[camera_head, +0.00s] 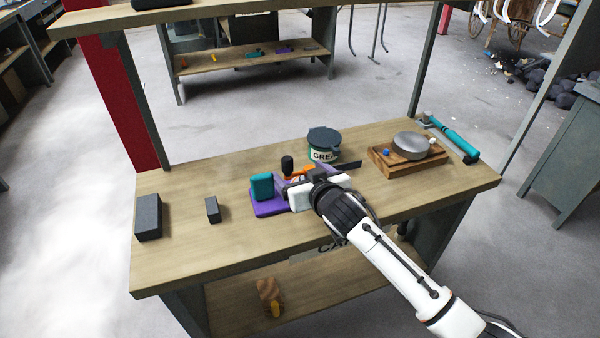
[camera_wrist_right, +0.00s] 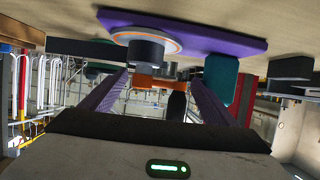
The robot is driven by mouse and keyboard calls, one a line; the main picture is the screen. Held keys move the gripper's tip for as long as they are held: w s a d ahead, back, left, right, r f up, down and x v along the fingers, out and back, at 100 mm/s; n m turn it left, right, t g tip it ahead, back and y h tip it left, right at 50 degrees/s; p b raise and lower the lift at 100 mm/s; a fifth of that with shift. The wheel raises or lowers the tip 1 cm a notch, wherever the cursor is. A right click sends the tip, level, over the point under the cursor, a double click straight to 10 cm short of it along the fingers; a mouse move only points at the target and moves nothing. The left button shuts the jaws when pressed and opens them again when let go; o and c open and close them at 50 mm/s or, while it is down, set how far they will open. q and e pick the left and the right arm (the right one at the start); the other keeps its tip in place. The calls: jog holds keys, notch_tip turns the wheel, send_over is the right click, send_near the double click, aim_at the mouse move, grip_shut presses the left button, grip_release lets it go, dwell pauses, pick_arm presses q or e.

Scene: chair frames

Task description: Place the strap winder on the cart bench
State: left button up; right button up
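The strap winder has a purple base (camera_head: 268,207), a teal block (camera_head: 262,186) and an orange crank with a black knob (camera_head: 288,164). Its base appears to lie flat on the wooden bench top (camera_head: 190,245), whose front label is partly hidden by my arm. My right gripper (camera_head: 290,184) is at the winder and hides part of it. In the right wrist view, upside down, the fingers (camera_wrist_right: 160,78) stand apart on either side of the orange crank (camera_wrist_right: 152,83), near the grey hub (camera_wrist_right: 146,52). Contact cannot be made out. My left gripper is out of view.
A grease tub (camera_head: 324,142) stands behind the winder. A wooden tray (camera_head: 405,168) with a grey disc and a teal-handled tool (camera_head: 455,140) are at the right. Dark blocks (camera_head: 148,218) (camera_head: 212,210) stand at the left. The front left of the bench is clear.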

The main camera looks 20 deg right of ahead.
jog(key=shift+s+r, duration=0.15)
jog(key=shift+r, duration=0.05)
jog(key=v, duration=1.1)
jog(key=shift+s+p, duration=0.3)
jog(key=shift+s, duration=0.05)
